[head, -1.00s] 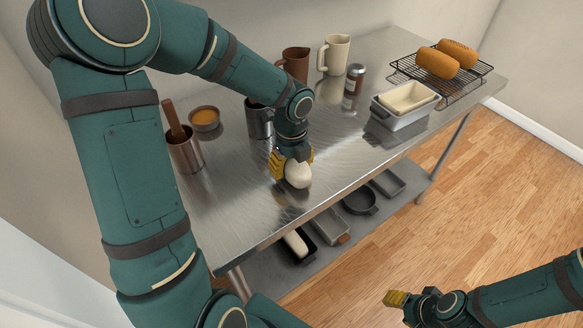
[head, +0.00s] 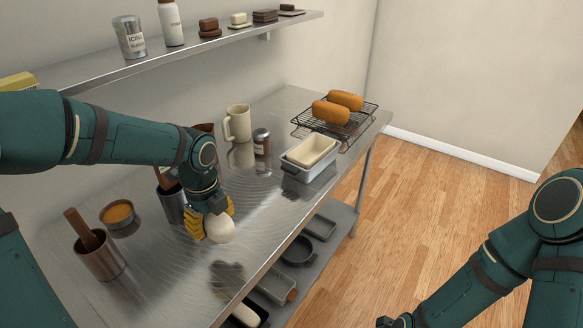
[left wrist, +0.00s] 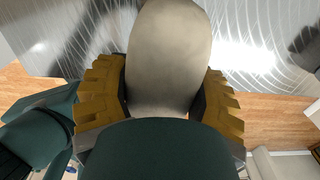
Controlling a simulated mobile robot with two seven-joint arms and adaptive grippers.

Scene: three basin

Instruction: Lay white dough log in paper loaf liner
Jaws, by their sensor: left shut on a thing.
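The white dough log (head: 221,229) is a pale rounded piece held above the steel table. My left gripper (head: 209,224) is shut on it with yellow ridged fingers. In the left wrist view the dough (left wrist: 168,55) sits between the two fingers, its near end hidden by the gripper body. The cream paper loaf liner (head: 311,149) sits in a grey-white loaf tin (head: 303,172), right of and farther back than the dough, and looks empty. My right arm is at lower right, its fingers cut off by the bottom edge.
A shaker (head: 261,143), cream mug (head: 238,124) and metal cup (head: 171,204) stand near the left arm. Two brown loaves (head: 331,112) lie on a black rack (head: 300,128) behind the tin. A wall shelf (head: 190,50) runs above. Bare tabletop lies between dough and tin.

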